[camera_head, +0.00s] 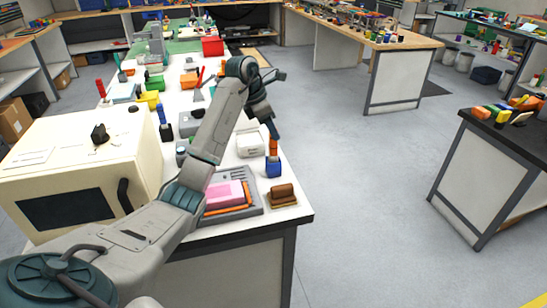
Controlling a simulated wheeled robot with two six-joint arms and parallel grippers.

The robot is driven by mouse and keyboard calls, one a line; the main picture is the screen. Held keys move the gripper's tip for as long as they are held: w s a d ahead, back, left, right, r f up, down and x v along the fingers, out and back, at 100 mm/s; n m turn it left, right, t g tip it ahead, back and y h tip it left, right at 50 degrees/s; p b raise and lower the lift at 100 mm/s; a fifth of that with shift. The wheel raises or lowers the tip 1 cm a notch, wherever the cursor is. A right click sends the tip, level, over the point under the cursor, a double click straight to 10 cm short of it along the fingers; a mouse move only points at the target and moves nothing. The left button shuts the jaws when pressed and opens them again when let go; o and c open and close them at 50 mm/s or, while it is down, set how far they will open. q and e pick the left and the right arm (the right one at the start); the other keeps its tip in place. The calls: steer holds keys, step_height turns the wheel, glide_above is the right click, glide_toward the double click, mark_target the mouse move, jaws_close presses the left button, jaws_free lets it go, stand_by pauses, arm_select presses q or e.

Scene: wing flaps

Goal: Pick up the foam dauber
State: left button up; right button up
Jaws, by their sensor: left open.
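An upright item with a blue block-like bottom and an orange upper part (274,166) stands near the right edge of the white bench; it looks like the foam dauber, though it is small in view. My left gripper (272,129) points down right above its orange top. The gripper is open; the fingers are small and dark, and I cannot tell whether they touch or surround the orange part. My right gripper is out of view.
A grey tray (252,210) with a pink block (222,194) lies in front. A brown block (283,195) sits near the bench corner. A white box (250,142) stands behind. A cream oven-like machine (80,170) fills the left. Open floor lies right.

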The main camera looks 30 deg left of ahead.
mark_target(277, 142)
arm_select(q)
steer(key=shift+p+x, duration=0.85)
steer(key=shift+x, duration=1.25)
steer(key=shift+f, duration=0.35)
steer(key=shift+a, duration=0.1)
jaws_close()
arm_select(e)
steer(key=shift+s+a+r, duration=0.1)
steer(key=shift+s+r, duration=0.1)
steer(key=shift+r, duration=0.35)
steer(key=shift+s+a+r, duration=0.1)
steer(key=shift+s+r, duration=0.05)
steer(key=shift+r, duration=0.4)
arm_select(q)
steer(key=shift+r, duration=0.15)
